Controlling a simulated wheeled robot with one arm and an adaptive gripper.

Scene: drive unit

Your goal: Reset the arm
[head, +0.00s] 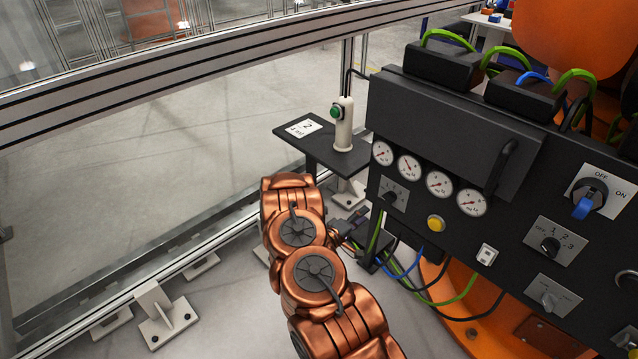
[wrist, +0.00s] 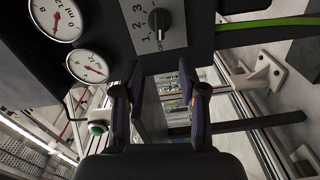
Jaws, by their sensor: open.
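My copper-coloured arm (head: 310,270) reaches up from the bottom of the head view, in front of the black drive unit panel (head: 450,200). My gripper (wrist: 160,95) shows in the wrist view with its two dark fingers spread apart and nothing between them. In the head view the gripper is small and partly hidden behind the arm, near the lower left edge of the panel. In the wrist view a rotary switch (wrist: 158,20) and round gauges (wrist: 58,18) on the panel lie above the fingers. I cannot tell that the fingers touch anything.
A small dark shelf (head: 300,140) carries a pale post with a green button (head: 337,112). Green and blue cables (head: 400,268) hang below the panel. A metal fence rail (head: 200,70) runs along the left. A blue-handled OFF/ON switch (head: 584,206) sits at the right.

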